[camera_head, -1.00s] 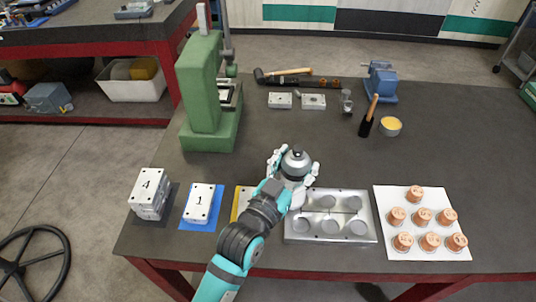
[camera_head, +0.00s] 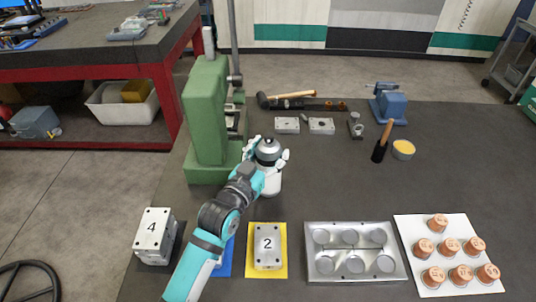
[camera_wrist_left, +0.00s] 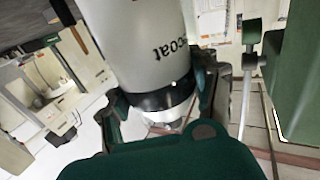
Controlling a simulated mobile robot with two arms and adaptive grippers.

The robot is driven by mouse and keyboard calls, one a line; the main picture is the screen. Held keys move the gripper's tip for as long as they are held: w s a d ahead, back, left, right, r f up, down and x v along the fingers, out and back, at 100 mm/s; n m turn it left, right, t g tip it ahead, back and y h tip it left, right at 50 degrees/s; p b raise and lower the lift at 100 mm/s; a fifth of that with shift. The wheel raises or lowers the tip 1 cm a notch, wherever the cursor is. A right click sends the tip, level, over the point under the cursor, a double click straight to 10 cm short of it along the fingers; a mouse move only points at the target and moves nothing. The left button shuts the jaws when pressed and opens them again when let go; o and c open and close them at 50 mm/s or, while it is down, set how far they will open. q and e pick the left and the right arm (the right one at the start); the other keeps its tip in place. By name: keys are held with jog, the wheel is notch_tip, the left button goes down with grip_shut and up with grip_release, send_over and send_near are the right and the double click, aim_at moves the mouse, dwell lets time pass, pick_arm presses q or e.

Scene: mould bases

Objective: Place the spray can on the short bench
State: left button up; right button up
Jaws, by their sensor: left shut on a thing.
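The left wrist view shows the can (camera_wrist_left: 140,40) close up, with printed lettering and a dark band, between the fingers (camera_wrist_left: 165,98). Whether its base touches the near bench cannot be told. A second bench (camera_head: 90,57) with a dark top and red frame stands at the back left; I cannot tell whether it is the short bench. My right gripper is not in view.
The green press (camera_head: 207,120) stands close left of the can. On the near bench (camera_head: 325,185) lie numbered blocks, a metal mould tray (camera_head: 318,268), copper-coloured cups on a white sheet (camera_head: 408,232), a mallet and a blue vise (camera_head: 391,104). Floor separates the benches.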

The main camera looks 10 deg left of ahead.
pick_arm(q)
jog(key=shift+w+a, duration=0.25)
jog(key=shift+w, duration=0.5)
notch_tip(320, 180, down, 4)
jog(key=shift+r+p, duration=0.25)
jog(key=shift+p, duration=0.25)
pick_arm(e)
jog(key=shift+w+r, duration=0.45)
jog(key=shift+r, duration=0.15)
pick_arm(q)
jog(key=shift+f, duration=0.1)
jog(key=shift+f, duration=0.15)
jog(key=o, duration=1.7)
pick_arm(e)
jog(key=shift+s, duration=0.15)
